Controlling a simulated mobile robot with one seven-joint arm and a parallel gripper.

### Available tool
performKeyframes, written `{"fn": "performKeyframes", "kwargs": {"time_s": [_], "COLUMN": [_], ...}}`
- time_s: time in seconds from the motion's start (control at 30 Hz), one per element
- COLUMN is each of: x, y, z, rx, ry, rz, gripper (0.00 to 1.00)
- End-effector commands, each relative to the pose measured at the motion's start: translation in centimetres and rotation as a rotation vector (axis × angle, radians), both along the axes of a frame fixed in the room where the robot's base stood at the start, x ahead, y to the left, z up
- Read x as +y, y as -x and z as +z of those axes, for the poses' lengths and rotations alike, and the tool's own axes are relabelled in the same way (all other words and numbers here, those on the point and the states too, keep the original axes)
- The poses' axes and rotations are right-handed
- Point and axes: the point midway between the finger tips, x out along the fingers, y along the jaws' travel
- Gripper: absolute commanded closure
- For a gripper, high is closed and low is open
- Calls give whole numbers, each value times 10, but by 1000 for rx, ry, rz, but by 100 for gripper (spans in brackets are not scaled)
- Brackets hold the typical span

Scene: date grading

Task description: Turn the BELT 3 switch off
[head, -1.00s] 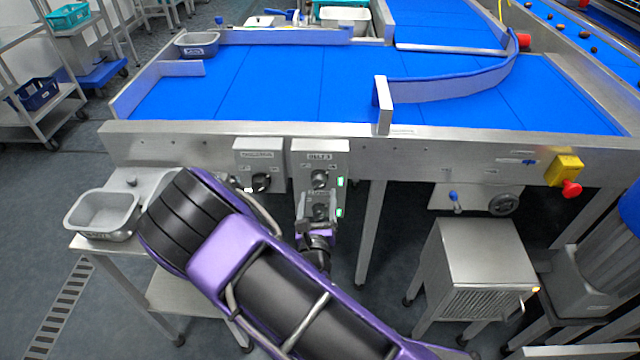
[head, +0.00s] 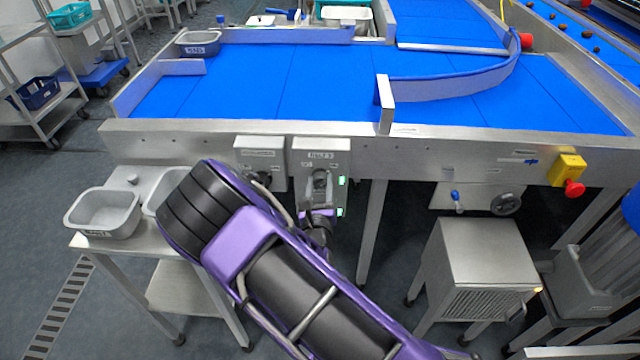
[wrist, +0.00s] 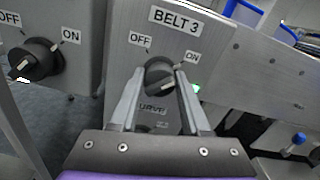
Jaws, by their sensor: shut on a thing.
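The BELT 3 switch is a dark round knob (wrist: 160,77) on a steel panel, with OFF at its upper left and ON at its upper right. In the head view its box (head: 321,146) hangs on the belt frame. My gripper (wrist: 161,73) is shut on the knob, one finger on each side. It also shows in the head view (head: 319,184), in front of the box. The fingers hide part of the knob, and I cannot tell exactly where its pointer stands. A green lamp (head: 341,181) beside the switch is lit.
A lower switch label (wrist: 153,109) is partly hidden by my fingers. Another OFF/ON knob (wrist: 36,61) is close on the left. A red stop button (head: 574,188) is far right; a grey tub (head: 103,212) stands on the left cart.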

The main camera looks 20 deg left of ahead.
Motion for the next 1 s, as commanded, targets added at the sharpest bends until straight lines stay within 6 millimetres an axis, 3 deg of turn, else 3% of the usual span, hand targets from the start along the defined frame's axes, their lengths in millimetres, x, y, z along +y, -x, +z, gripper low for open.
{"fn": "performKeyframes", "kwargs": {"time_s": [0.03,0.1,0.13,0.57,1.0], "x": [0,0,0,0,0], "y": [0,0,0,0,1], "z": [0,0,0,2,2], "rx": [0,0,0,-19,-103], "ry": [0,0,0,82,442], "rz": [0,0,0,0,2], "gripper": [86,99,100,100,100]}}
